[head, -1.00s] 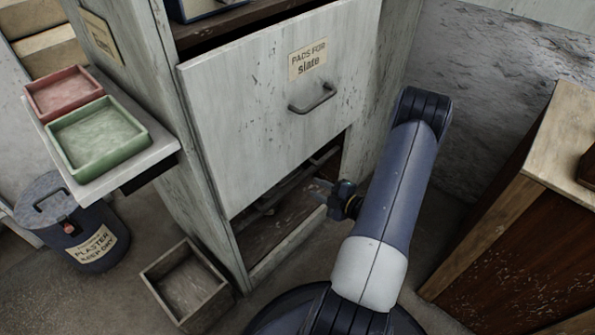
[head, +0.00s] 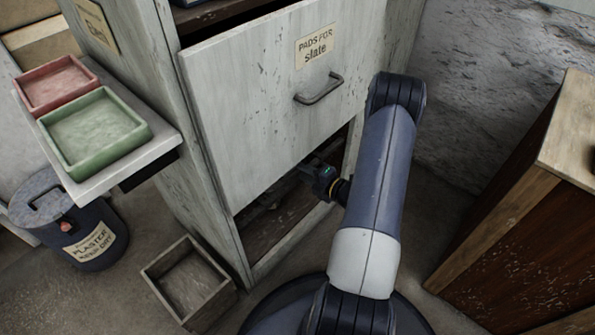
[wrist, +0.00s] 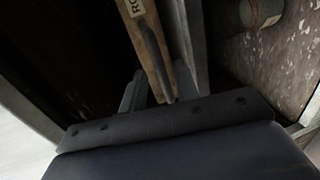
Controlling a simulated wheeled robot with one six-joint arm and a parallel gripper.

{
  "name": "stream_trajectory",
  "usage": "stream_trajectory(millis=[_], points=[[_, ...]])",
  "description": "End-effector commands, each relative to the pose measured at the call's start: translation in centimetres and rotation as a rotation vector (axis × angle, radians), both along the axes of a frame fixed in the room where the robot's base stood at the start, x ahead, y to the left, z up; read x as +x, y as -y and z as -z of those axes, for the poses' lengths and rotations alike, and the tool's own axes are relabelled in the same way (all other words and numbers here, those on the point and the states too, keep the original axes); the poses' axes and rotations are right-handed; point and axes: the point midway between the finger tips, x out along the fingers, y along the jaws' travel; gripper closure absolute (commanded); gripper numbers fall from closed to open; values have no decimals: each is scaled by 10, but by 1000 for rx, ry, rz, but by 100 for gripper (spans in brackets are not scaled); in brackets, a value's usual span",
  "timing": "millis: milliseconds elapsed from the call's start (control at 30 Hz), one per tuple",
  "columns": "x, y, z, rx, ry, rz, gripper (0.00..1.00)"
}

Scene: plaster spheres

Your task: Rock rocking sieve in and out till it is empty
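A wooden strip with a partly visible label starting "RO" (wrist: 136,10), seemingly part of the rocking sieve, shows in the wrist view. A dark bar handle (wrist: 152,55) runs along it. My gripper (wrist: 158,88) has its fingers apart, one on each side of the handle's near end; a gap shows beside the left finger. I cannot tell whether the right finger touches the strip. In the head view my gripper (head: 318,178) reaches into the dark opening below the cabinet's front panel. The sieve's body and its contents are hidden.
The cabinet's panel (head: 250,110), labelled "PADS FOR slate", hangs above the opening. An open wooden box (head: 190,285) sits on the floor at left, near a plaster bin (head: 75,225). Red (head: 55,85) and green (head: 95,130) trays sit on a shelf. A brown cabinet (head: 520,200) stands right.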

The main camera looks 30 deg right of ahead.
Motion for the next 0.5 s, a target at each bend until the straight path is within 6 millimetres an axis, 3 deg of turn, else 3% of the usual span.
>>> stream_trajectory(millis=[200,500], points=[[26,-10,7,-1,0,-2,70],[33,-12,7,1,0,1,70]])
